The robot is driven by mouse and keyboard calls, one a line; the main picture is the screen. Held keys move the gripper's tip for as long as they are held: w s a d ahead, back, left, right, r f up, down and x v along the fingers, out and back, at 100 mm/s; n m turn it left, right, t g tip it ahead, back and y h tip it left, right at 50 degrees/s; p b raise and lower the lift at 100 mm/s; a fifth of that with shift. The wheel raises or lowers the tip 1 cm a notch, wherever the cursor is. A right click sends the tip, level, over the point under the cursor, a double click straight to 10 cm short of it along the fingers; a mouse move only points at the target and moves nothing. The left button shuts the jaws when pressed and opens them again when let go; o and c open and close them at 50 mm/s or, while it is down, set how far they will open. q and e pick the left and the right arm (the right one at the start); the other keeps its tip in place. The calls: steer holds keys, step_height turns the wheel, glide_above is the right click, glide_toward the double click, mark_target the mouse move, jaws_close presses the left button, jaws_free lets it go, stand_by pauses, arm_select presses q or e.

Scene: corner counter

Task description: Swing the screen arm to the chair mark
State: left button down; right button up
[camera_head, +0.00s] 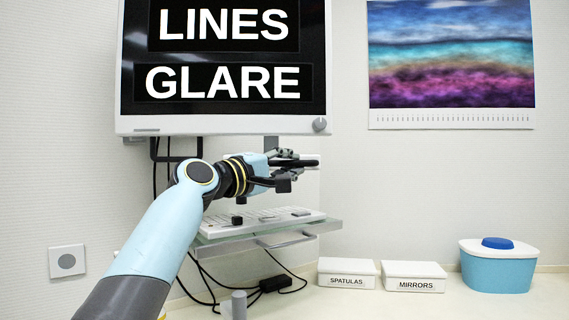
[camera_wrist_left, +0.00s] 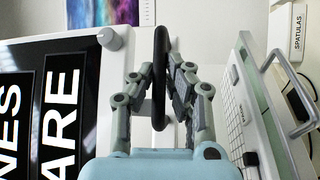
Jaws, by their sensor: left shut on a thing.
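The screen (camera_head: 222,120) hangs at the upper left of the head view, with a light frame and the words LINES and GLARE in white on black. It also shows at the left of the left wrist view (camera_wrist_left: 85,70). My left gripper (camera_head: 294,161) is below the screen's lower right corner and above the keyboard shelf. In the left wrist view its fingers (camera_wrist_left: 160,75) are closed on a dark bar-like handle (camera_wrist_left: 160,45). A dark bracket (camera_head: 155,151) shows under the screen. I cannot make out a chair mark. My right gripper is out of view.
A keyboard (camera_head: 262,220) lies on a glass shelf (camera_head: 325,227) with a front rail, close below my left gripper. Cables hang below it. Two white boxes, SPATULAS (camera_head: 347,266) and MIRRORS (camera_head: 415,270), and a blue tub (camera_head: 498,272) stand on the counter at right.

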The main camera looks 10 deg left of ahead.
arm_select(q)
steer(key=shift+r, duration=0.15)
steer(key=c, duration=1.3)
jaws_free()
steer(key=shift+s+a, duration=0.1)
steer(key=shift+s, duration=0.05)
steer(key=shift+c, duration=0.2)
steer(key=v, duration=1.2)
